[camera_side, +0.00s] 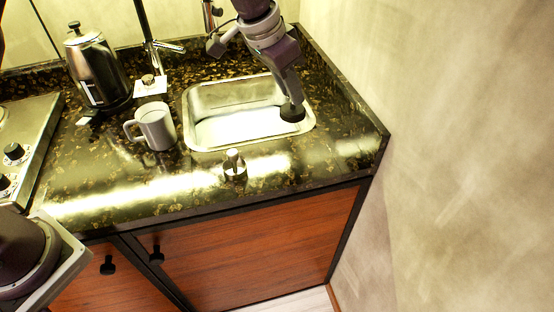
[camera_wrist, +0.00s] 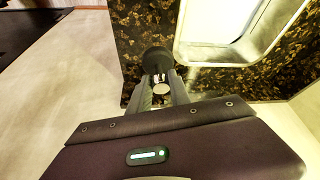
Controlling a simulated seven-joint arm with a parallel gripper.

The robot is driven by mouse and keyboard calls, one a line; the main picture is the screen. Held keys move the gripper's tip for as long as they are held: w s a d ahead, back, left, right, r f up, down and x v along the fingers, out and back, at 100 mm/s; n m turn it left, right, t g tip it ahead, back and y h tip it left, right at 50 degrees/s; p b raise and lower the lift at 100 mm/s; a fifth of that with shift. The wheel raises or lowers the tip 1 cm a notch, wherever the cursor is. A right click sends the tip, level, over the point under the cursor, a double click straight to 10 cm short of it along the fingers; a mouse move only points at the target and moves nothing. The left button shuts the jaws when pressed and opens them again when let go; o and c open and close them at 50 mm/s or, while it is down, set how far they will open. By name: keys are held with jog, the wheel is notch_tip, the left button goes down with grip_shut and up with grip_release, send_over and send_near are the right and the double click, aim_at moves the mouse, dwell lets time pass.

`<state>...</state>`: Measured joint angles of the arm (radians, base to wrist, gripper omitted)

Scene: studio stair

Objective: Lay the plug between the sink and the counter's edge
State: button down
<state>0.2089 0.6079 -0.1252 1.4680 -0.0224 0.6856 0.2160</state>
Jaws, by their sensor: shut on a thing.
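The plug (camera_side: 292,113) has a dark round disc and a short metal stem. My gripper (camera_side: 289,98) reaches down from the top and is shut on it, with the dark disc at the far end of the fingers. In the side view the plug appears in front of the sink's right end; its height above the surface is hard to tell. The wrist view shows the plug (camera_wrist: 157,61) between my gripper's fingers (camera_wrist: 161,92), against the dark counter (camera_wrist: 140,20) beside the sink (camera_wrist: 184,50). The sink (camera_side: 195,104) is a steel basin set in the speckled counter (camera_side: 100,165).
A small metal object with a knob (camera_side: 235,168) stands on the strip in front of the sink. A white mug (camera_side: 157,127) stands left of the sink, a kettle (camera_side: 97,70) behind it. A stove (camera_side: 25,130) is at far left. The front right counter is clear.

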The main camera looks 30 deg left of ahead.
aim_at(302, 114)
jog(key=d, duration=0.1)
jog(key=d+f, duration=0.1)
jog(key=d, duration=0.1)
jog(key=shift+f, duration=0.3)
notch_tip(302, 114, down, 9)
jog(key=shift+f, duration=0.2)
jog(key=c, duration=1.2)
grip_release()
